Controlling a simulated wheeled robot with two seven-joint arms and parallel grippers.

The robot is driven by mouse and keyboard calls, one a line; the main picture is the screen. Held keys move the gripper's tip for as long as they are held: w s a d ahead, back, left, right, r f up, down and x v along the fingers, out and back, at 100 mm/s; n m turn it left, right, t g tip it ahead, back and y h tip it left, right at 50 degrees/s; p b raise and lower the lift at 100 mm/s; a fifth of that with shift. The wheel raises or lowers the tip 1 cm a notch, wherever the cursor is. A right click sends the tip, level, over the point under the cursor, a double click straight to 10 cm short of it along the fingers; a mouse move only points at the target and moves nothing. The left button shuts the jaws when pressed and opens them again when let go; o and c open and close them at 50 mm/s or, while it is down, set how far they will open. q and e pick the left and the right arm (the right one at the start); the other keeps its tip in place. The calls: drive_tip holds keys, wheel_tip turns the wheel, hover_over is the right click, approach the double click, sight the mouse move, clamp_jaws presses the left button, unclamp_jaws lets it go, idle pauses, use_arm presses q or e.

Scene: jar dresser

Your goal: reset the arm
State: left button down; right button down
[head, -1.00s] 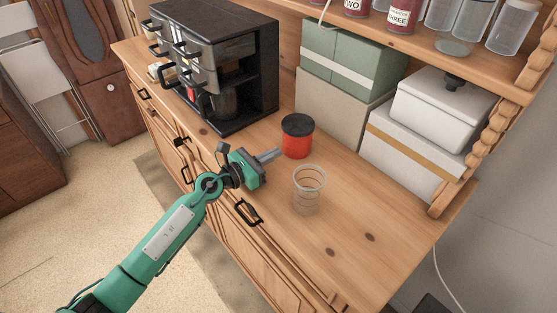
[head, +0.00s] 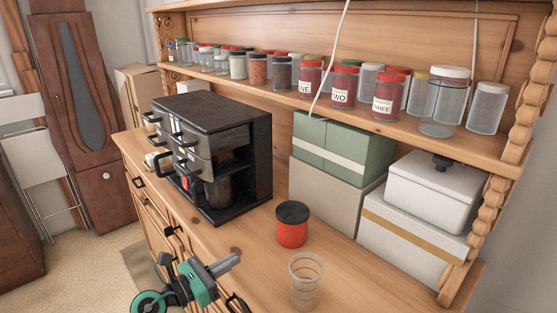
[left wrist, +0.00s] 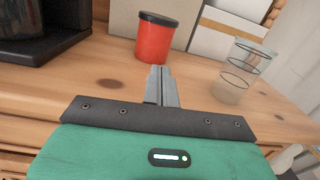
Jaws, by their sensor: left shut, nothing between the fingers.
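My left gripper (head: 227,265) is at the lower middle of the head view, over the front edge of the dresser top. Its fingers are together and empty, and they also show in the left wrist view (left wrist: 161,75). They point toward a red jar with a black lid (head: 292,225), apart from it; the jar stands upright on the dresser top and shows in the left wrist view (left wrist: 155,40). A clear ribbed cup (head: 305,282) stands open and empty-looking to the right of the fingers, also in the left wrist view (left wrist: 240,70). My right gripper is not in view.
A black coffee machine (head: 212,155) stands at the left of the dresser top (head: 345,270). Green and grey boxes (head: 345,150) and a white lidded box (head: 440,195) stand at the back. The shelf above holds several jars, some labelled (head: 343,88). Bare wood lies at the front right.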

use_arm(q)
drive_tip(key=s+a+r+n+t+y, duration=0.1)
drive_tip(key=a+n+t+y, duration=0.25)
drive_tip(key=n, duration=0.55)
drive_tip(key=s+a+r+n+t+y, duration=0.15)
drive_tip(key=n+t+y, duration=0.25)
drive_tip(key=n, duration=0.5)
drive_tip(key=s+a+f+n+g+y, duration=0.45)
drive_tip(key=a+f+n+y, duration=0.35)
drive_tip(key=n, duration=0.5)
drive_tip(key=s+d+f+n+g+h, duration=0.15)
drive_tip(key=s+f+n+g, duration=0.25)
drive_tip(key=s, duration=0.4)
drive_tip(key=s+d+f+n+g, duration=0.2)
drive_tip(key=s+f+n+g, duration=0.2)
drive_tip(key=s, duration=0.3)
drive_tip(key=s+d+f+n+g, duration=0.1)
drive_tip(key=s+f+n+g, duration=0.3)
drive_tip(key=s, duration=0.4)
wheel_tip(320, 180, down, 30)
drive_tip(key=g, duration=0.1)
drive_tip(key=s+a+f+g, duration=0.1)
drive_tip(key=s+a+f, duration=0.1)
drive_tip(key=s+f, duration=1.8)
drive_tip(key=shift+s+a+f+m+g, duration=0.15)
drive_tip(key=shift+a+f+m+g, duration=0.15)
drive_tip(key=shift+a+f+m, duration=0.15)
